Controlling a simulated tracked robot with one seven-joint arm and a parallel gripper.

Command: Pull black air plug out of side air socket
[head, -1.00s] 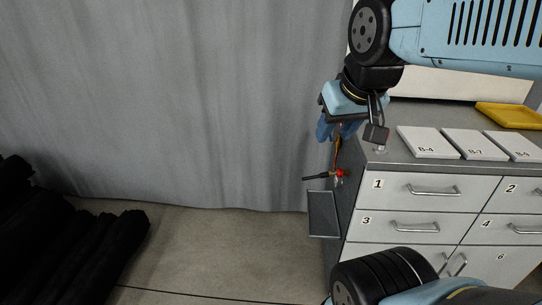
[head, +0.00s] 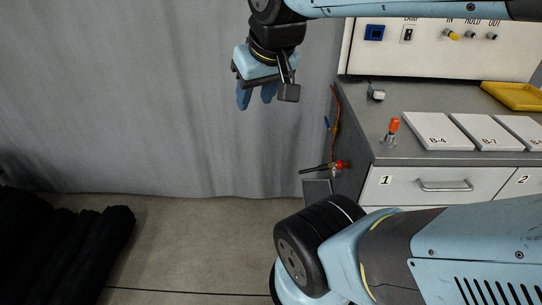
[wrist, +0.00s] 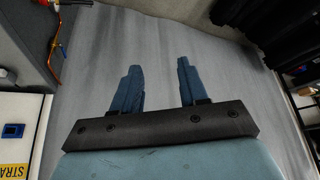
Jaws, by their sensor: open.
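The black air plug (head: 313,169) sticks out to the left from the red side air socket (head: 341,164) on the cabinet's left side. The plug appears seated in the socket and roughly level. My gripper (head: 255,98) is open, up and to the left of the plug, in front of the grey curtain. Its blue fingers point down and are clear of the plug. In the wrist view the two fingers (wrist: 157,78) are spread with nothing between them. The red fitting and orange hose (wrist: 52,52) show at that view's upper left edge; the plug is hard to make out there.
The grey cabinet (head: 440,173) carries B-4 and B-7 plates (head: 437,131), an orange-topped piece (head: 394,125) and a yellow tray (head: 513,96). An orange hose (head: 335,110) hangs by its left side. Curtain (head: 150,100) backs the open left floor. Dark rolls (head: 95,240) lie far left.

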